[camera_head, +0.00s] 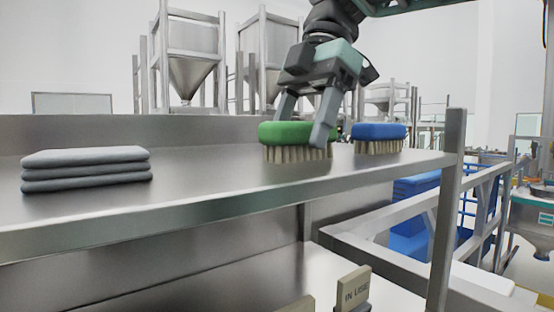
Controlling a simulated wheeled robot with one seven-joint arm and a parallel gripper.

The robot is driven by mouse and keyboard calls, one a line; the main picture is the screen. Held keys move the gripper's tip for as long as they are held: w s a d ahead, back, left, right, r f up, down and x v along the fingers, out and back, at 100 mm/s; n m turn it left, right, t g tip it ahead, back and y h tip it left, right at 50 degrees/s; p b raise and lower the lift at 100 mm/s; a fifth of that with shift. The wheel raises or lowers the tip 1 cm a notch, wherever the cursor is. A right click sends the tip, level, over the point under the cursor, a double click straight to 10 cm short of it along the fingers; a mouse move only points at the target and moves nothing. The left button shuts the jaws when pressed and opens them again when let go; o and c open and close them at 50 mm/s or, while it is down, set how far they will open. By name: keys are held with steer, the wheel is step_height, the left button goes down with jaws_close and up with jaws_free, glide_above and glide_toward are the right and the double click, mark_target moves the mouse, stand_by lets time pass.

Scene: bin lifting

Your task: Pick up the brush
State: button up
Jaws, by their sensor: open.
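A green-backed brush (274,132) with pale bristles stands bristles down on the metal shelf (222,187). A blue-backed brush (379,131) of the same kind stands to its right, apart from it. My gripper (302,131) points down at the green brush, its fingers spread. One finger shows in front of the green brush's right part and hides some of it. The other finger reaches down behind the brush's top, its tip hidden. I cannot tell whether either finger touches the brush.
Folded grey cloths (86,170) lie stacked at the shelf's left. A metal post (447,210) rises at the shelf's right end. A sign reading "IN USE" (355,288) stands below. The shelf between cloths and green brush is clear.

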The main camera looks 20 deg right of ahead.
steer(key=shift+f, duration=0.35)
stand_by(0.6)
steer(key=c, duration=1.1)
